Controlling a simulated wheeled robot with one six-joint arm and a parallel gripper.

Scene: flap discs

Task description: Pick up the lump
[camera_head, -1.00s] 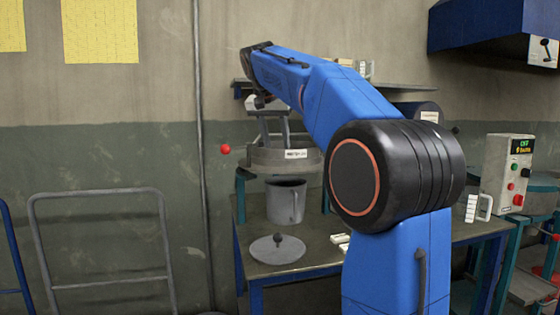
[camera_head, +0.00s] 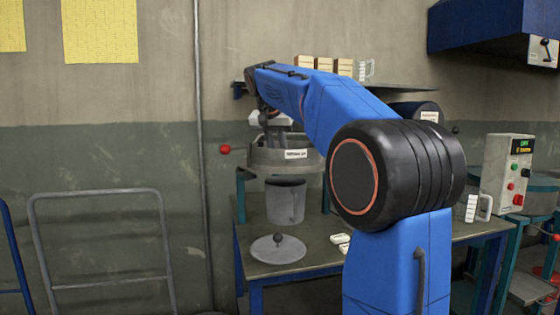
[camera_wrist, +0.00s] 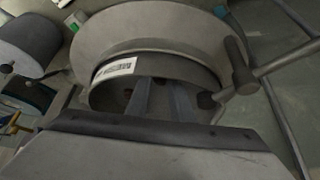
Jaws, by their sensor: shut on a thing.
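My gripper (camera_wrist: 163,88) reaches down into a round grey pan (camera_wrist: 150,32) with a white label, and its two fingers are close together. In the head view my gripper (camera_head: 273,138) is at the mouth of the same pan (camera_head: 262,158), under the end of my blue arm. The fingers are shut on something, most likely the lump. The lump itself cannot be made out, hidden by the fingers and the pan's rim.
A red-knobbed lever (camera_head: 225,149) sticks out left of the pan. A grey pot (camera_head: 286,201) is below it, and a round lid (camera_head: 278,248) with a knob lies on the table (camera_head: 322,252). A control box (camera_head: 507,172) stands at right.

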